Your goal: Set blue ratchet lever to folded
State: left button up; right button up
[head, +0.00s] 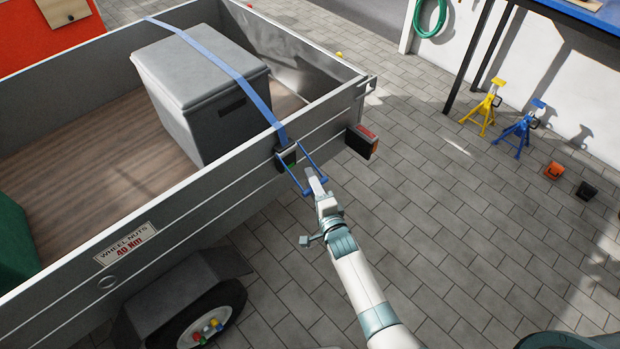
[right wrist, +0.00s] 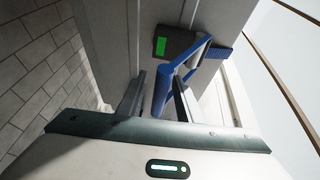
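The blue ratchet lever (head: 297,181) is a U-shaped handle on the trailer's side wall. It sticks out and down from a dark ratchet body (head: 286,157) with a small green patch, at the end of a blue strap (head: 228,69). My right gripper (head: 317,184) is at the lever's outer end. In the right wrist view the lever's blue bar (right wrist: 161,92) lies between the two fingers of the open right gripper (right wrist: 160,88). A gap shows between the bar and the left finger; contact with the right finger is unclear. My left gripper is not in view.
The strap runs over a grey box (head: 200,75) in the trailer (head: 190,215). A red and black tail light (head: 361,142) juts out just right of the lever. A wheel (head: 205,318) is below left. The paved floor to the right is free up to the yellow (head: 484,108) and blue (head: 520,129) stands.

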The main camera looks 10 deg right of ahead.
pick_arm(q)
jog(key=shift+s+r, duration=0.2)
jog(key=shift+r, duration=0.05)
pick_arm(e)
jog(key=shift+x, duration=0.85)
grip_shut()
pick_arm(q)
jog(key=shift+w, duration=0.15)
pick_arm(e)
jog(key=shift+f, duration=0.1)
